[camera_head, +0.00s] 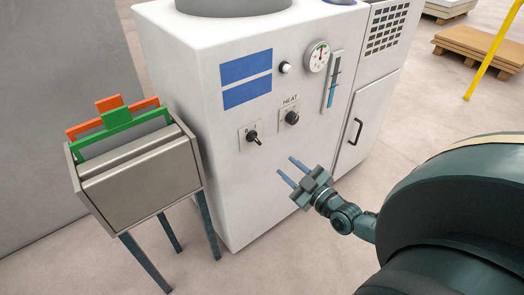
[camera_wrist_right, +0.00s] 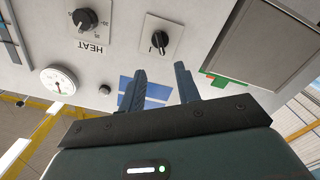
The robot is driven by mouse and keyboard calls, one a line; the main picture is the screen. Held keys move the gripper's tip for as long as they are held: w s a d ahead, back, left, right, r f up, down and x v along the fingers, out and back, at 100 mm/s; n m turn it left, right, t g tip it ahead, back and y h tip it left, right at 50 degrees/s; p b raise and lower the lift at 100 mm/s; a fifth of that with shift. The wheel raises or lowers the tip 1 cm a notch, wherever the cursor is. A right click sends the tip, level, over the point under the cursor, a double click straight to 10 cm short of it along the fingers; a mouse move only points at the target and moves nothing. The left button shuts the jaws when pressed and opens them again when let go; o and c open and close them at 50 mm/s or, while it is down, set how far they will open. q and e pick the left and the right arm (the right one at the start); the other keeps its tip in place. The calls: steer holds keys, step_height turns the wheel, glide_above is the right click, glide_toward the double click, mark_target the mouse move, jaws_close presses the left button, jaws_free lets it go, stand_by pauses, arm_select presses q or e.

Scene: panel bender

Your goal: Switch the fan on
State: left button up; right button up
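A white machine cabinet (camera_head: 215,165) fills the middle of the head view. On its front is a small switch (camera_head: 253,137) with a black lever on a light plate; in the head view the lever points down and to the right. The switch also shows in the right wrist view (camera_wrist_right: 159,42), which sees the panel upside down. Any fan label is too small to read. My right gripper (camera_head: 287,166) is open and empty, below and right of the switch and apart from it. Its two fingers (camera_wrist_right: 160,72) show in the wrist view. My left gripper is not in view.
A black knob marked HEAT (camera_head: 291,118) sits right of the switch. Above are a round gauge (camera_head: 317,57), a blue level tube (camera_head: 333,80) and blue labels (camera_head: 246,68). A door handle (camera_head: 355,132) is at the right. A metal bin (camera_head: 143,180) stands left.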

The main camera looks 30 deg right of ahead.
mark_target(259, 142)
steer(key=w, duration=0.4)
steer(key=w+b, duration=0.1)
steer(key=w, duration=0.3)
steer(key=w+a+b, duration=0.1)
steer(key=w, duration=0.3)
steer(key=shift+w, duration=0.35)
steer(key=shift+c, duration=0.3)
jaws_close()
